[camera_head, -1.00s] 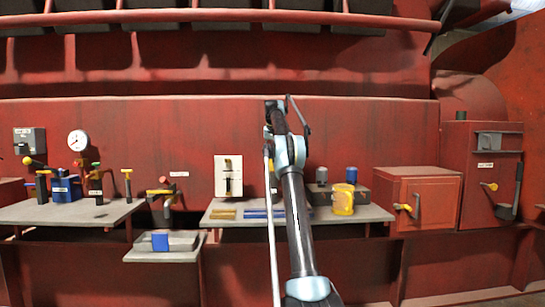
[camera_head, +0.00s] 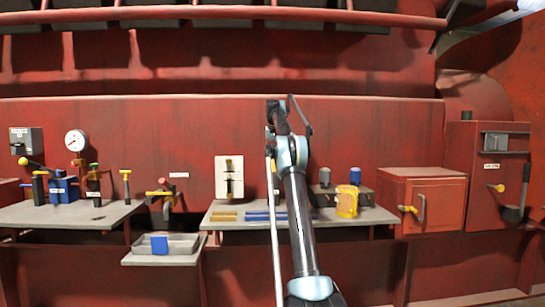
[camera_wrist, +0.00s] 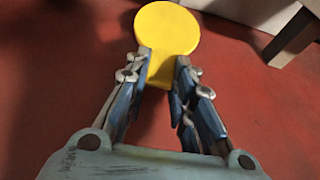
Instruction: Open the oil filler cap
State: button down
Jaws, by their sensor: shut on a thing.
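My gripper (camera_wrist: 163,80) shows in the wrist view. Its two fingers are closed on the narrow stem of a yellow piece (camera_wrist: 167,30) with a flat round head. The head lies just past the fingertips, in front of a red surface. No label shows on it, so I cannot tell for certain that it is the oil filler cap. In the head view my arm rises in the middle of the picture and hides my gripper and most of what it holds.
A grey shelf (camera_head: 225,222) carries a yellow can (camera_head: 346,202) to the right of my arm. A white lever plate (camera_head: 229,178) is on the wall to the left. A red cabinet (camera_head: 445,190) stands further right. A grey tray (camera_head: 185,244) sits lower left.

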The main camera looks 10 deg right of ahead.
jog(key=shift+w, duration=0.15)
jog(key=c, duration=1.4)
grip_release()
jog(key=shift+f, duration=0.15)
jog(key=shift+o, duration=0.2)
jog(key=shift+v, duration=1.55)
jog(key=s+a, duration=0.1)
jog(key=s, duration=1)
jog(key=shift+s, duration=0.4)
jog(key=shift+a+f, duration=0.1)
jog(key=shift+a, duration=0.05)
